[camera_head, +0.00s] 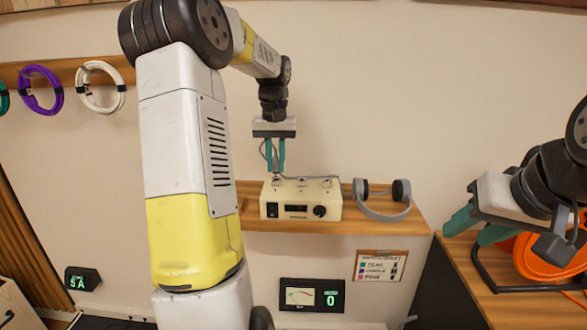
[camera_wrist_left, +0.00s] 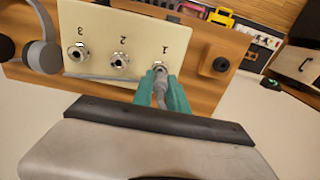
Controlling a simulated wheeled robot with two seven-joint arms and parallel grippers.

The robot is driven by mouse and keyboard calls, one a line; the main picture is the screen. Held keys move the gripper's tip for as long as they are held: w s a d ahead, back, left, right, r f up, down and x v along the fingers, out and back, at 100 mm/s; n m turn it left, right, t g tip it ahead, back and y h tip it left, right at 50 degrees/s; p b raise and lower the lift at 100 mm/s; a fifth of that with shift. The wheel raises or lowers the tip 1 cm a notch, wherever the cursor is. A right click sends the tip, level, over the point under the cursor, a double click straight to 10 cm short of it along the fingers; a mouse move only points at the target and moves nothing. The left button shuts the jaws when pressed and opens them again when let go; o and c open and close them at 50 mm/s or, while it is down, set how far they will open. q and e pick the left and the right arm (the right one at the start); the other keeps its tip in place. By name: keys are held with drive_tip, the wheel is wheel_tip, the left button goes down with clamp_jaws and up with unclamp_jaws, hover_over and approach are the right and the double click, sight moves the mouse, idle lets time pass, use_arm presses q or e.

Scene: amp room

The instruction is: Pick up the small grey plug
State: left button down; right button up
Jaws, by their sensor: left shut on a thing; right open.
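The small grey plug (camera_wrist_left: 160,88) is between the teal fingers of my left gripper (camera_wrist_left: 163,92), which is shut on it. In the wrist view the plug lies at jack 1 (camera_wrist_left: 161,68) on the top of the cream amp box (camera_wrist_left: 100,28); I cannot tell whether it sits in the socket. In the head view my left gripper (camera_head: 275,168) points down over the left end of the amp box (camera_head: 300,212), and a thin grey cable (camera_head: 310,177) runs beside it. My right gripper (camera_head: 472,228) is open at the right, over the side table.
Grey headphones (camera_head: 382,200) stand right of the amp box on the wooden shelf (camera_head: 385,226). An orange cable coil (camera_head: 545,255) lies by my right gripper. Purple (camera_head: 41,90) and white (camera_head: 100,86) coils hang on the wall. Jacks 2 (camera_wrist_left: 119,61) and 3 (camera_wrist_left: 78,52) look empty.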

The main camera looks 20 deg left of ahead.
use_arm(q)
drive_tip(key=shift+s+d+r, duration=0.15)
drive_tip(key=shift+s+r, duration=0.05)
drive_tip(key=shift+r, duration=0.3)
drive_tip(key=shift+s+d+r, duration=0.15)
drive_tip(key=shift+s+r, duration=0.05)
drive_tip(key=shift+r, duration=0.25)
drive_tip(key=s+d+r, duration=0.1)
drive_tip(key=s+d, duration=0.6)
drive_tip(key=s, duration=0.6)
drive_tip(key=shift+s, duration=0.15)
drive_tip(key=shift+r, duration=0.1)
